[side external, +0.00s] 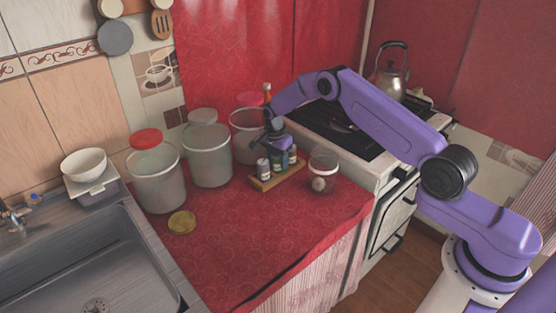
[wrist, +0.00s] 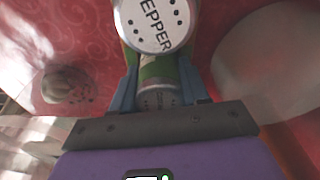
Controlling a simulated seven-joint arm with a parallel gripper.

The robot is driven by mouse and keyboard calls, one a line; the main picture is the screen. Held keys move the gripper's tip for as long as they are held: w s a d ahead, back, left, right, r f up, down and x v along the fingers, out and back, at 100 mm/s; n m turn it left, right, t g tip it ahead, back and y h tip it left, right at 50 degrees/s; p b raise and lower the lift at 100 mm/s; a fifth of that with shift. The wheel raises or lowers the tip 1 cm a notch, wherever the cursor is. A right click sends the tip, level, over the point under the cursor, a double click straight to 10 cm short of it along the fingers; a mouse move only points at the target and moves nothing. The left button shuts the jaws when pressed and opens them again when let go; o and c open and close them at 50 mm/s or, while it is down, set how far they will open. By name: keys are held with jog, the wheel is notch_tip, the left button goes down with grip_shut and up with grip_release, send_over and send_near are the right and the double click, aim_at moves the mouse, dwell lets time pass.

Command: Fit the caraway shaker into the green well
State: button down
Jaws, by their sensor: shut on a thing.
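My gripper (side external: 277,146) is low over the wooden rack (side external: 262,186) of small shakers at the counter's right side. In the wrist view its blue fingers (wrist: 158,90) are shut on a shaker (wrist: 158,100) with a pale lid; its lettering is too small and covered to read for sure. A green surface (wrist: 156,68) shows just beyond that lid; I cannot tell whether it is a label or the green well. A shaker lettered PEPPER (wrist: 158,22) stands in front of it. In the side view a shaker (side external: 263,168) stands at the rack's left end. The wells are mostly hidden.
A glass jar (side external: 323,172) stands close right of the rack. Large lidded tubs (side external: 208,155) and a bottle (side external: 267,92) stand behind and left. A yellow disc (side external: 182,222) lies on the red cloth (side external: 250,235), whose front is clear. The stove (side external: 340,135) is right.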

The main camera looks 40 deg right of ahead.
jog(key=c, duration=0.6)
grip_release()
jog(key=shift+f, duration=0.15)
jog(key=shift+o, duration=0.2)
